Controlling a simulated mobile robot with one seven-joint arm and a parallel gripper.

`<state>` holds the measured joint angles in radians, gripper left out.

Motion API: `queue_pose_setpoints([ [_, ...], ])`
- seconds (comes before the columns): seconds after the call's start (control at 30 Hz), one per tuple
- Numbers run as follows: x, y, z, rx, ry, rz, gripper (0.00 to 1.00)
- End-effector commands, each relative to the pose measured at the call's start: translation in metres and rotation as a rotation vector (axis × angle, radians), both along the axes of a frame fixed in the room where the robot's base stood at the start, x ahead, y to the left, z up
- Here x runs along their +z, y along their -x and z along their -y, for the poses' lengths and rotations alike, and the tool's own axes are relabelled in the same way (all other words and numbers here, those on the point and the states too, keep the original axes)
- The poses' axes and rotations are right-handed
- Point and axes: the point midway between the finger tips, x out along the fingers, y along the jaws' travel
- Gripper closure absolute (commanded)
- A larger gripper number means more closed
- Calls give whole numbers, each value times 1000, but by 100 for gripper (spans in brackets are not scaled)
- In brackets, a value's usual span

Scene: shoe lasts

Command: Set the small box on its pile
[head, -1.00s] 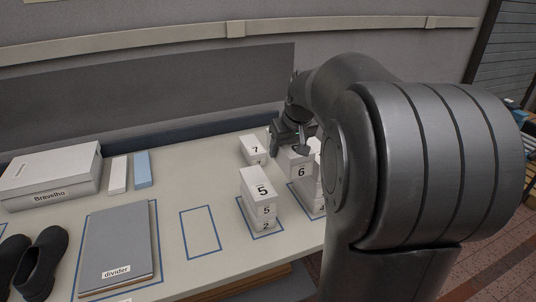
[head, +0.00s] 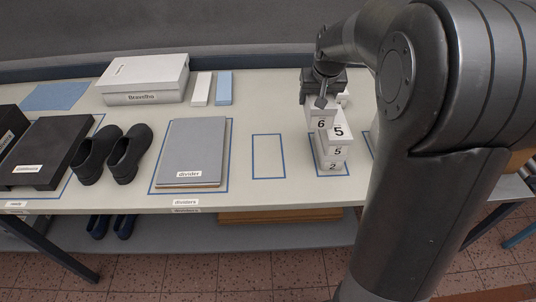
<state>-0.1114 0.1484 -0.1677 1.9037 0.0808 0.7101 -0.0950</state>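The small white box marked 6 (head: 321,123) is upright in my gripper (head: 322,101), which is shut on its top part. It hangs at the back left of a pile of white boxes marked 5, 5 and 2 (head: 335,153), level with the pile's upper part. I cannot tell whether it touches the pile. The pile stands in a blue outline. Part of another white box (head: 343,98) shows behind my gripper; its label is hidden. My arm hides the table to the right.
An empty blue-outlined spot (head: 268,157) lies left of the pile. Further left are the grey divider stack (head: 193,150), black shoes (head: 128,153) and a dark board (head: 44,152). A large white box (head: 145,80) and two narrow blocks stand at the back.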

Motion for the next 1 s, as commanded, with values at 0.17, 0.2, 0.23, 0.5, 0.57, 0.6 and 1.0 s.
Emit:
queue_pose_setpoints([
  [0.17, -23, -4, -41, 6, -1, -6, 64],
  [0.2, -27, -4, -49, 6, 0, -6, 64],
  [0.23, -31, -4, -56, 6, 0, -6, 64],
  [0.5, -58, -1, -108, 7, 7, 0, 64],
  [0.57, -63, 0, -117, 6, 8, 1, 64],
  [0.6, -65, 1, -122, 7, 9, 3, 64],
  [1.0, -106, 4, -137, 2, 13, 5, 64],
])
